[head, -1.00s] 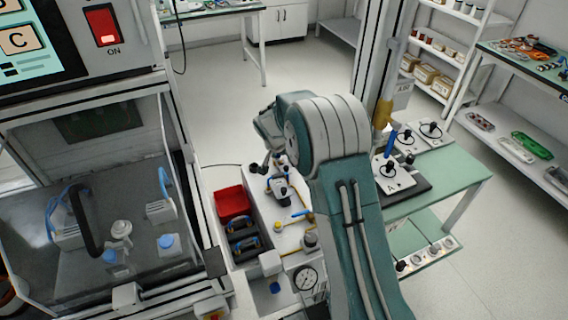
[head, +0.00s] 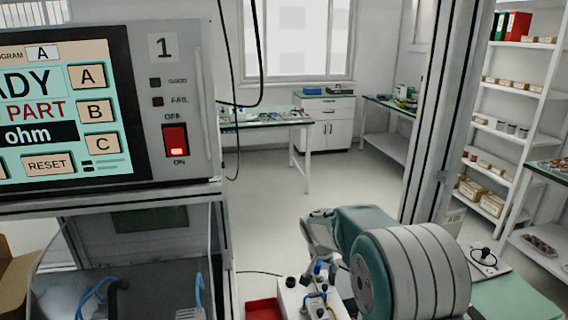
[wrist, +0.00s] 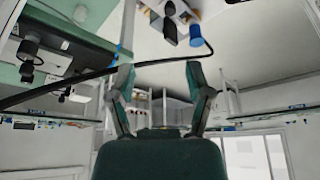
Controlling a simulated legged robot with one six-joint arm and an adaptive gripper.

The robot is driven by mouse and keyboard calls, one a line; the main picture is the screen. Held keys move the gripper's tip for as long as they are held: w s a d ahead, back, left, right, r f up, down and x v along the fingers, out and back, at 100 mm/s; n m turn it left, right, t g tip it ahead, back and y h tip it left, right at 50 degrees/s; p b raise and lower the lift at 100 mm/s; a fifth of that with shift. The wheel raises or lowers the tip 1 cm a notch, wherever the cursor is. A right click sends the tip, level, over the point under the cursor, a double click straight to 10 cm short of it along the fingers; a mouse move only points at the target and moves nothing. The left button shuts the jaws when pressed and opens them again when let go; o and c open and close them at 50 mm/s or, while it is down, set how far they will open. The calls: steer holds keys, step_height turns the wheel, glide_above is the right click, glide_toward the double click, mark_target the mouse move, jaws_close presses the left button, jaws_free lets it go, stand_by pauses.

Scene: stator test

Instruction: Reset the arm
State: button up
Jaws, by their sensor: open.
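My arm (head: 400,270) shows in the head view at the lower right, with teal housings and grey ribbed bands. My fingertips cannot be made out clearly there. In the wrist view my gripper (wrist: 159,68) is open, its two fingers spread apart, with nothing between them. The wrist view looks upside down, with bench fixtures at the top of the picture and a window at the lower right.
A test machine with a lit screen (head: 60,105) and a red switch (head: 175,140) stands close on the left. A red bin (head: 263,310) is beside the white surface. A dark-striped post (head: 440,120) and shelves (head: 515,120) stand at the right. Open floor lies beyond.

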steer(key=s+d+r+n+y, duration=0.1)
steer(key=s+d+r+n, duration=0.2)
steer(key=s+r, duration=1.3)
steer(key=s+f+n+t+y, duration=0.1)
steer(key=s+n, duration=0.2)
steer(key=s, duration=1.7)
steer(key=shift+a+t, duration=0.3)
steer(key=shift+t, duration=0.1)
